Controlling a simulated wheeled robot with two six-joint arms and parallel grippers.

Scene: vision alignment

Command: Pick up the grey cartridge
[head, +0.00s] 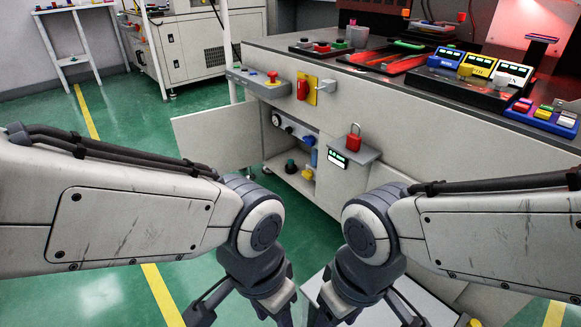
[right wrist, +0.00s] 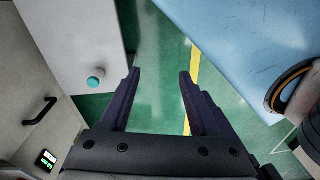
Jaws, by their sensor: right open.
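I cannot pick out the grey cartridge with certainty. A small grey block (head: 357,36) stands on the dark counter at the back in the head view, but it is too small to identify. My right gripper is open and empty in the right wrist view (right wrist: 158,78), with bare green floor between its fingers. My left gripper (head: 243,316) is at the bottom edge of the head view, cut off by the frame, so its jaws cannot be judged. Both grippers are low in front of the cabinet, well apart from the counter top.
A red padlock-shaped object (head: 353,138) sits on a small grey shelf. Green floor is clear at left.

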